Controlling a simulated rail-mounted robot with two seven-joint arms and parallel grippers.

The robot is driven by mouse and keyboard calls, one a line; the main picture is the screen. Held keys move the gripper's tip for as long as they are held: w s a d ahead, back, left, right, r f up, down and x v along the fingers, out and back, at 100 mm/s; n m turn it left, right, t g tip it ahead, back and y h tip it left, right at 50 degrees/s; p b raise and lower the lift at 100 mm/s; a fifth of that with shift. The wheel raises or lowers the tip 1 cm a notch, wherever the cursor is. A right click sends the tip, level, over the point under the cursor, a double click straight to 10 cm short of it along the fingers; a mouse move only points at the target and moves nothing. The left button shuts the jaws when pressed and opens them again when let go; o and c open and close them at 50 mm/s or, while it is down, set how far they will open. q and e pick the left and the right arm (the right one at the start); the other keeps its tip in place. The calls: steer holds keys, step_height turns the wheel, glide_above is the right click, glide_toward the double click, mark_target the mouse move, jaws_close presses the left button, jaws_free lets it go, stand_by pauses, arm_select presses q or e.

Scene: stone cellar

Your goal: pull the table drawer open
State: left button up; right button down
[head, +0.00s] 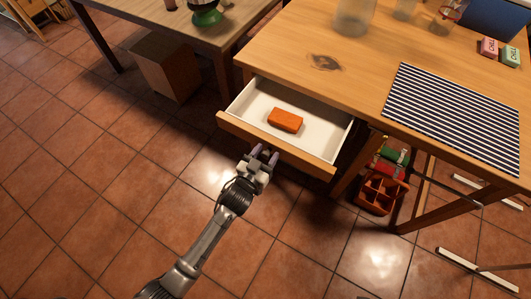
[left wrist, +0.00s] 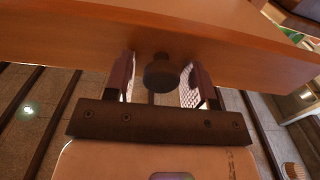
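The table drawer stands open in the head view, its wooden front (head: 292,154) pulled well out from the wooden table (head: 300,50). Its white inside shows, with an orange block (head: 285,120) lying in it. My left gripper (head: 262,156) is at the middle of the drawer front. In the left wrist view a dark round knob (left wrist: 161,73) on the drawer front (left wrist: 230,38) sits between the two fingers of my left gripper (left wrist: 160,82). The fingers are apart, with a gap visible on each side of the knob. My right gripper is not in view.
A striped mat (head: 455,115), glass jars (head: 354,16) and small boxes (head: 489,47) are on the tabletop. Under it stand a red toolbox (head: 388,165) and an orange divided caddy (head: 380,192). A brown box (head: 165,66) stands to the left. The tiled floor before the drawer is clear.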

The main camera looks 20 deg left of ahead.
arm_select(q)
steer(key=shift+o, duration=0.6)
steer(key=shift+s+a, duration=0.1)
steer(key=shift+s, duration=0.2)
steer(key=s+a+p, duration=0.2)
steer(key=s+p, duration=0.1)
steer(key=s, duration=1)
steer(key=shift+a+p, duration=0.15)
steer(key=shift+p, duration=0.2)
